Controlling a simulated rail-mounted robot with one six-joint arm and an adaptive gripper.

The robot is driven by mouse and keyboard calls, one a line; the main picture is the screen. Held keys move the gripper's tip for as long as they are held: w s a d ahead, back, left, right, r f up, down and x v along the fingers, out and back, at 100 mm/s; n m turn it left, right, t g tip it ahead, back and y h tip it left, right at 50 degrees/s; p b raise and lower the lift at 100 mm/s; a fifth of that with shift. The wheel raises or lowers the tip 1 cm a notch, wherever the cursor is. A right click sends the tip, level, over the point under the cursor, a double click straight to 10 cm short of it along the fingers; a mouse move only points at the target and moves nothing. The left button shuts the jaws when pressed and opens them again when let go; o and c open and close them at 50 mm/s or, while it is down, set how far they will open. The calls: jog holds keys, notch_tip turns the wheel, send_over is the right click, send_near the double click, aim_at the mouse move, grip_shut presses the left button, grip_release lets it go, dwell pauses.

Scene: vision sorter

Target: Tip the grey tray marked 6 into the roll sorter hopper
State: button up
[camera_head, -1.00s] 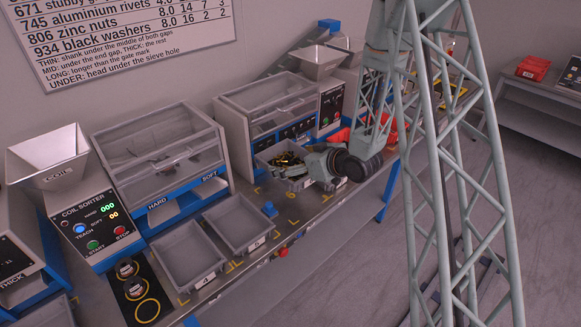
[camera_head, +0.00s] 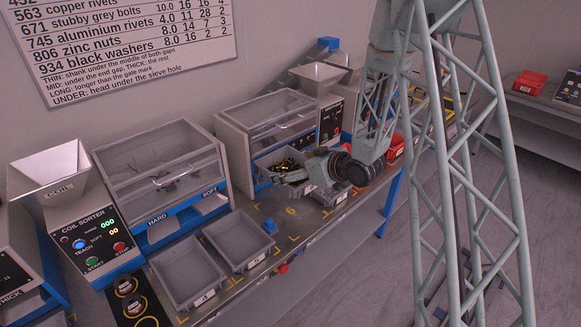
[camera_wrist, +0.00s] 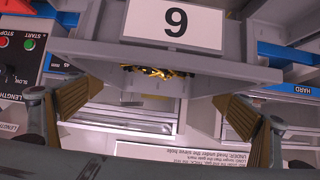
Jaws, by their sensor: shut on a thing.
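Small dark and gold pieces lie in the tray. In the wrist view, the fingers (camera_wrist: 155,106) stand at either side of the tray (camera_wrist: 215,62). Its label (camera_wrist: 175,20) reads like a 9, but that view is upside down, so it is a 6. Two grey hoppers, a nearer one (camera_head: 318,78) and one behind it, stand at the back; I cannot read which is the roll sorter's.
The coil sorter (camera_head: 92,240) with its hopper (camera_head: 50,178) stands at left. Two empty grey trays, one marked 4 (camera_head: 188,275) and one to its right (camera_head: 240,240), sit on the bench. Red bins (camera_head: 395,146) stand farther right.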

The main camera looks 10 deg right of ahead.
aim_at(294, 186)
jog(key=shift+r, duration=0.1)
dwell(0.3)
notch_tip(294, 186, up, 6)
jog(key=p, duration=0.2)
jog(key=shift+p, duration=0.3)
dwell(0.5)
jog(key=shift+a+f, duration=0.2)
jog(key=shift+a, duration=0.05)
dwell(0.4)
jog(key=shift+s+a+f+m+t+h, duration=0.25)
jog(key=shift+a+f+m+t+h, duration=0.05)
jog(key=shift+a+f+m+h, duration=0.3)
jog(key=shift+s+a+f+m+t+h, duration=0.2)
jog(key=shift+s+f+m+t+h, duration=0.1)
jog(key=shift+s+f+m+h, duration=0.4)
jog(key=shift+s+d+f+m+h+b, duration=0.15)
jog(key=shift+s+d+f+m+h, duration=0.05)
jog(key=shift+s+f+m+h, duration=0.25)
jog(key=shift+s+d+f+m+h+b, duration=0.15)
jog(key=shift+s+f+m+h, duration=0.2)
jog(key=shift+s+f+h, duration=0.15)
jog(key=shift+s+d+f+m+h, duration=0.25)
jog(key=shift+s+d+f+h, duration=0.05)
jog(key=shift+s, duration=0.2)
jog(key=shift+s+d+f+m+h, duration=0.25)
jog(key=shift+s+f, duration=0.05)
jog(key=shift+s, duration=0.15)
jog(key=shift+s+d+f+m+t, duration=0.15)
jog(key=shift+s+d+m+t, duration=0.2)
jog(key=shift+s, duration=0.1)
